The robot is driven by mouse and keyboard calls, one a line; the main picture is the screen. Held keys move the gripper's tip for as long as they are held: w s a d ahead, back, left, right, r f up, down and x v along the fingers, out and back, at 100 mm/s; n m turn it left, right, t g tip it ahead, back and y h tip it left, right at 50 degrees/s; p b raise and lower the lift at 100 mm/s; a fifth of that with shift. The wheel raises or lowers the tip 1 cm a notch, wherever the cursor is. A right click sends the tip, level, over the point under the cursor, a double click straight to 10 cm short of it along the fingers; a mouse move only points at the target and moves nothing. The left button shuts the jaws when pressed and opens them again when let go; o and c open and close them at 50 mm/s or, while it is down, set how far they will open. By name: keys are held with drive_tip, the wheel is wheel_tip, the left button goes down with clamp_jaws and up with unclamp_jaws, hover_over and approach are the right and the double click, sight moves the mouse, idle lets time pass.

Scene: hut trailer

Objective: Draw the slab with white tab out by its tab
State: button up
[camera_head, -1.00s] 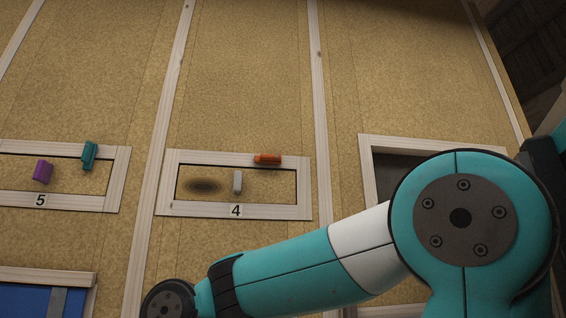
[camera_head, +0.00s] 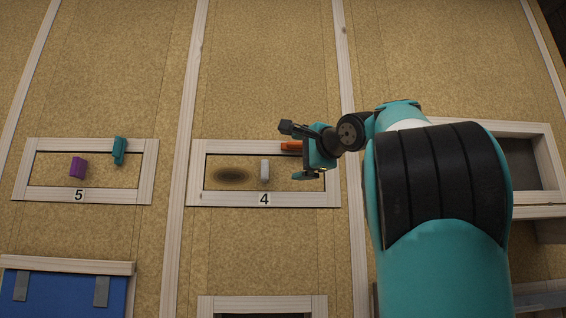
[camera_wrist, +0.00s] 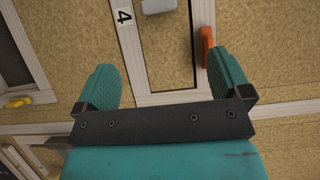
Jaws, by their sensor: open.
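The slab with the white tab (camera_head: 264,171) fills the framed opening numbered 4, and its tab stands out from the slab's face. The tab also shows at the top edge of the wrist view (camera_wrist: 157,6). The slab has a dark round spot left of the tab. An orange latch (camera_head: 291,146) sits on the upper frame rail; it also shows in the wrist view (camera_wrist: 207,46). My gripper (camera_head: 299,152) is open and empty, right of the tab and near the latch. In the wrist view its fingers (camera_wrist: 166,88) are spread, with the frame's end between them.
Opening 5 (camera_head: 148,190) at the left has a purple tab (camera_head: 77,167) and a teal latch (camera_head: 119,151). A blue panel (camera_head: 60,297) is at lower left. An open recess (camera_head: 522,164) is at right. Bare wall lies above opening 4.

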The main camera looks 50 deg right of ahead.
sight(267, 169)
drive_tip(key=p+x, duration=0.5)
drive_tip(key=x, duration=1)
drive_tip(key=shift+w+p, duration=0.3)
drive_tip(key=shift+p, duration=0.05)
drive_tip(key=shift+w+d+f, duration=0.1)
drive_tip(key=shift+w+d, duration=0.1)
drive_tip(key=shift+w, duration=0.25)
drive_tip(key=c, duration=1)
drive_tip(key=shift+c, duration=0.4)
drive_tip(key=shift+s+a+b, duration=0.8)
drive_tip(key=shift+s+a, duration=0.45)
drive_tip(key=shift+a, duration=0.2)
drive_tip(key=shift+s+a+b, duration=0.75)
drive_tip(key=shift+s+a, duration=0.5)
drive_tip(key=shift+a, duration=0.2)
